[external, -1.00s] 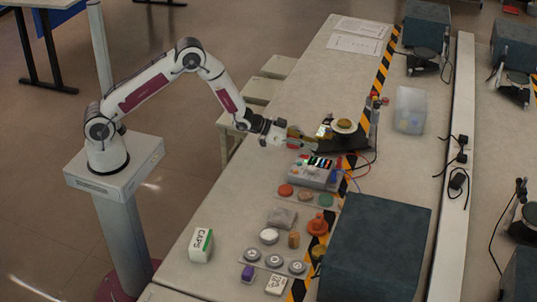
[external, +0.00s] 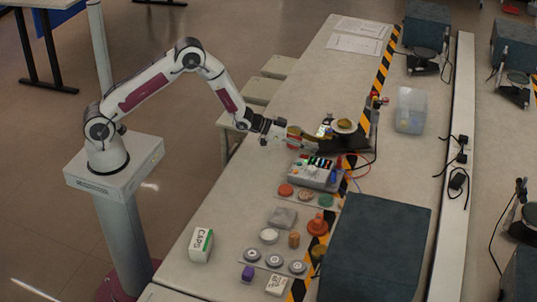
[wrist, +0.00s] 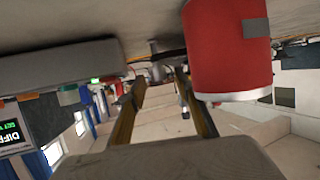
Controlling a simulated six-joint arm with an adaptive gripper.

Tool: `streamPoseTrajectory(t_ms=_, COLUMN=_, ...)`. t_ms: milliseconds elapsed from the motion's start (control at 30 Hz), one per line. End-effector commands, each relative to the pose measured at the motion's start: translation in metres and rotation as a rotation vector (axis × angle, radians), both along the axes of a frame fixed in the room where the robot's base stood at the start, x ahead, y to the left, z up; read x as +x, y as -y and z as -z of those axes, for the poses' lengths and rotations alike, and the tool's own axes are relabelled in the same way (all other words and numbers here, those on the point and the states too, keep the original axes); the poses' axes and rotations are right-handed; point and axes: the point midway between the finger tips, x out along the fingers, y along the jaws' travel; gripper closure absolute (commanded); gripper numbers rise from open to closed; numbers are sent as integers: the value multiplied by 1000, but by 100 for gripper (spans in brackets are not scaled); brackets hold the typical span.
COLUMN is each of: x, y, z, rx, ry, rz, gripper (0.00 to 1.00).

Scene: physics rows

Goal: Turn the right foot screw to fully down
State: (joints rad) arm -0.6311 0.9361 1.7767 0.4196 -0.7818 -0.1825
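In the external view the foot screws are too small or hidden to make out.
A red cylinder (wrist: 230,45) is close to the right finger in the wrist view. A long grey body (wrist: 60,68) and a lit display (wrist: 14,138) are at the left. A grey box with coloured parts (external: 314,172) stands in front of the instrument.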

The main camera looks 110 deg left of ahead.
Motion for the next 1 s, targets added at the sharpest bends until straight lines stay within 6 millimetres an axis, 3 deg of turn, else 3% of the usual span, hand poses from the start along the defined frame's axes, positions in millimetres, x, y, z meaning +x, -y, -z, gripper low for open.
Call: streamPoseTrajectory(t_ms=1000, x=1, y=5, z=3, rx=-5, ry=-6, rz=-205, gripper=67)
